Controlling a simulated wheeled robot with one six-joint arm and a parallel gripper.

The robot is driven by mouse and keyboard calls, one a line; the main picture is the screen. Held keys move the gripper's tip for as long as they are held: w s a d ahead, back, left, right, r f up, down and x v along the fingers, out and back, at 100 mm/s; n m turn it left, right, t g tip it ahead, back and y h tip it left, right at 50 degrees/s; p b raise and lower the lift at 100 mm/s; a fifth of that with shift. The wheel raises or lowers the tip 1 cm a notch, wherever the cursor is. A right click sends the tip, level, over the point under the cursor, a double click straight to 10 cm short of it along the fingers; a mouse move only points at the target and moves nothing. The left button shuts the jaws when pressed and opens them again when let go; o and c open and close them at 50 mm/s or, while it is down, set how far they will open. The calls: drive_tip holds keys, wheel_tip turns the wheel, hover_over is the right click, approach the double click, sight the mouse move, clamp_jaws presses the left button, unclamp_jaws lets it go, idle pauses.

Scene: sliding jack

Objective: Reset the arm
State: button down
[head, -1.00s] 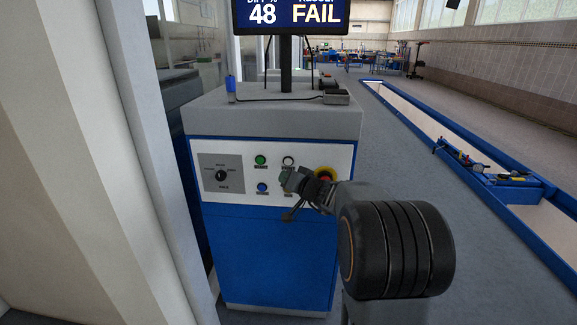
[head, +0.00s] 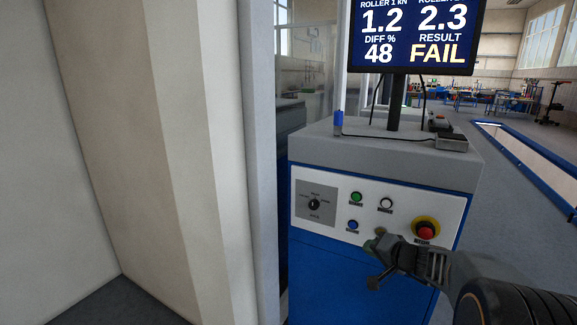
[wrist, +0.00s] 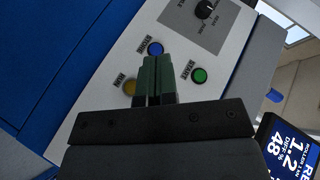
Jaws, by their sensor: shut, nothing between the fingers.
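My gripper (head: 374,247) is shut and empty in front of the lower part of a console's white control panel (head: 333,187). In the wrist view its green fingers (wrist: 157,78) are pressed together, pointing at the panel. A blue button (head: 352,226) lies just left of the fingertips in the head view; it shows beyond them in the wrist view (wrist: 155,48). A green button (head: 356,197) and a white button (head: 386,204) sit above. I cannot tell whether the fingers touch the panel. My arm extends to the lower right.
A red emergency stop (head: 425,230) on a yellow ring is right of my gripper. A selector knob (head: 314,204) is at the panel's left. The screen (head: 415,35) above reads FAIL. A pale pillar (head: 190,150) stands left; a blue-edged pit (head: 520,150) lies right.

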drive_tip(key=s+a+n+g+h+p, duration=0.1)
drive_tip(key=s+a+g+p, duration=0.25)
drive_tip(key=s, duration=0.45)
drive_tip(key=s+a+n+g+h+p, duration=0.1)
drive_tip(key=s+a+g+p, duration=0.2)
drive_tip(key=s, duration=0.4)
drive_tip(key=s+a+r+n+g+h+p, duration=0.1)
drive_tip(key=s+r+n+h+p, duration=0.3)
drive_tip(key=s+r, duration=0.5)
drive_tip(key=shift+a+r+p, duration=0.15)
drive_tip(key=shift+a+p, duration=0.05)
drive_tip(key=shift+p, duration=0.6)
